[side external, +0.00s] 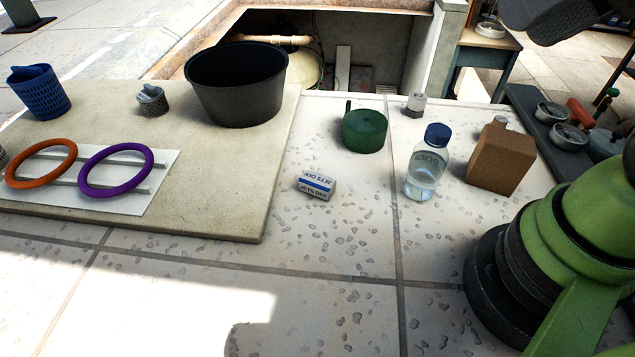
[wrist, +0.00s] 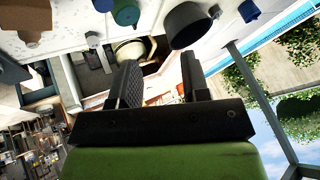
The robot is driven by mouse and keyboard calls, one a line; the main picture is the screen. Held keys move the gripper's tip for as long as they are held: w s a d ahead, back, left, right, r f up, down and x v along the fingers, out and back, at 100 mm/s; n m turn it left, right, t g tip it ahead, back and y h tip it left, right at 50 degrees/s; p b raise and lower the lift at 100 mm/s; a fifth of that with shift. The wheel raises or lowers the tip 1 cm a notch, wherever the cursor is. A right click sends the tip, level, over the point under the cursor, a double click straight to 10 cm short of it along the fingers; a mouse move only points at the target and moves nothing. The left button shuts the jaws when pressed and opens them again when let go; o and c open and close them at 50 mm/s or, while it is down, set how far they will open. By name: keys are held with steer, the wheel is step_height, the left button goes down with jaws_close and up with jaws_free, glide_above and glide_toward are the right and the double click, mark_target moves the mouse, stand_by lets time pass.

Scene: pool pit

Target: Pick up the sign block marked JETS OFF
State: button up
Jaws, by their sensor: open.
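The sign block (side external: 316,185) is a small white block with a blue stripe and JETS OFF lettering. In the side external view it lies on the pale stone tiles, just right of the beige slab. Nothing touches it. My gripper (wrist: 160,82) shows in the wrist view with its two dark fingers apart and nothing between them. It points towards the pit and surroundings, and the block cannot be made out in that view. The gripper's fingers are not in the side external view, so its distance from the block cannot be told.
A green round container (side external: 365,130), a clear bottle with blue cap (side external: 427,165) and a brown box (side external: 500,158) stand right of the block. On the beige slab (side external: 215,180) are a black tub (side external: 237,85), rings and a blue basket (side external: 39,92). Tiles in front are clear.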

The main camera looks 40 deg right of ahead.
steer(key=shift+o, duration=0.4)
steer(key=o, duration=0.9)
steer(key=m+g+h, duration=0.2)
steer(key=m+g, duration=0.5)
steer(key=m, duration=0.2)
glide_above(319, 176)
steer(key=f, duration=2.5)
steer(key=shift+w, duration=0.35)
steer(key=shift+s+f, duration=0.2)
steer(key=shift+f, duration=1.35)
steer(key=shift+s+f, duration=0.15)
steer(key=shift+f, duration=1.35)
